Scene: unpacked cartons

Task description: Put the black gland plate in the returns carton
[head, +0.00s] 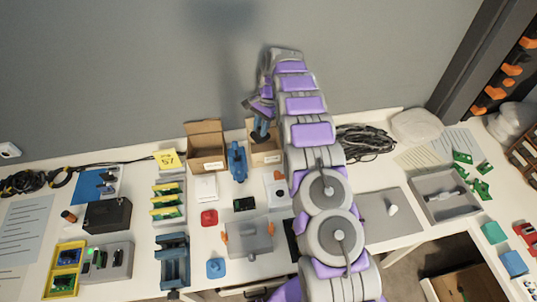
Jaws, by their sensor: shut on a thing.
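My gripper (261,124) hangs at the back of the bench, pointing down over the right-hand small open carton (267,158). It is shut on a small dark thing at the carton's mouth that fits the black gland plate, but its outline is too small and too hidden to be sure. Whether it touches the carton cannot be told. A second open brown carton (207,153) stands just left, its flap raised. Any label naming the returns carton cannot be read. My arm covers the right side of the right-hand carton.
A blue clamp-like tool (237,162) stands between the cartons. A yellow tag (168,159) is left of them. A grey box (248,238), a red item (209,217) and a small dark board (244,204) lie in front. Coiled cable (364,143) lies right of my arm.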

